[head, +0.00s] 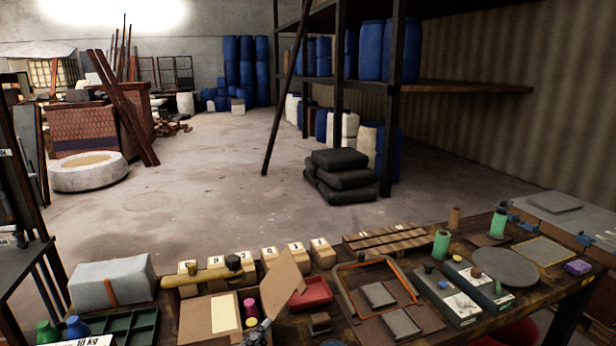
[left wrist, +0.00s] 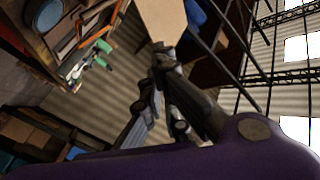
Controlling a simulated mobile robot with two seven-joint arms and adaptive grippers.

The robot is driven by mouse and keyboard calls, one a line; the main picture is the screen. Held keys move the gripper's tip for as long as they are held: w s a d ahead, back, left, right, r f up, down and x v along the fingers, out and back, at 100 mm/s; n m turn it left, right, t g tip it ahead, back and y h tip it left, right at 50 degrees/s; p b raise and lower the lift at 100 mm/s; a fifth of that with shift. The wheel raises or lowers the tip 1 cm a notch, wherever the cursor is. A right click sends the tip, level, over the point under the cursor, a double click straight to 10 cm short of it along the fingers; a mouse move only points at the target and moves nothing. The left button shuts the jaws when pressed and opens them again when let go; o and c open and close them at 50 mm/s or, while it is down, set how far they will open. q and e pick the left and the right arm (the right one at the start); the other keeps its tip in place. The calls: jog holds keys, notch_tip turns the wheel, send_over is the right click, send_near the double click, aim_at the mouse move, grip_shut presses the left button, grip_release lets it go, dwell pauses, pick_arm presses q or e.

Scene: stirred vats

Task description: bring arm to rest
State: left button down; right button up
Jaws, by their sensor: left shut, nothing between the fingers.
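My left gripper (head: 257,330) shows only in small part at the bottom edge of the head view, in front of the open cardboard box (head: 215,322). In the left wrist view the left gripper (left wrist: 163,55) is shut, its dark fingers together with nothing between them. A tan flat panel (left wrist: 163,20) shows just beyond the fingertips; I cannot tell whether they touch. Most of the left arm is out of the head view. My right gripper is in neither view.
The cluttered wooden workbench (head: 345,325) holds a red tray (head: 312,291), an orange-rimmed frame (head: 342,290), green bottles (head: 441,244) and a round grey disc (head: 505,266). A raised cardboard flap (head: 283,283) stands close to the gripper. Open floor (head: 220,190) lies beyond.

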pick_arm(q)
jog(key=s+a+f+n+g+y, duration=0.1)
jog(key=s+a+f+n+y, duration=0.1)
jog(key=s+f+n, duration=0.3)
jog(key=s+a+f+g+y, duration=0.1)
jog(key=s+a+f, duration=0.1)
jog(key=f, duration=0.4)
jog(key=s+a+f+n+g+y+p, duration=0.1)
jog(key=s+a+f+n+g, duration=0.1)
jog(key=s+f, duration=0.3)
jog(key=s+a+f+n+g+y+p, duration=0.1)
jog(key=s+f, duration=0.4)
jog(key=s, duration=0.8)
jog(key=s+a+f+n+g+y+p, duration=0.1)
jog(key=s+f, duration=0.4)
jog(key=s, duration=0.5)
jog(key=shift+a+n+g+y, duration=0.3)
jog(key=shift+a+n+g, duration=0.5)
jog(key=shift+n+g, duration=0.3)
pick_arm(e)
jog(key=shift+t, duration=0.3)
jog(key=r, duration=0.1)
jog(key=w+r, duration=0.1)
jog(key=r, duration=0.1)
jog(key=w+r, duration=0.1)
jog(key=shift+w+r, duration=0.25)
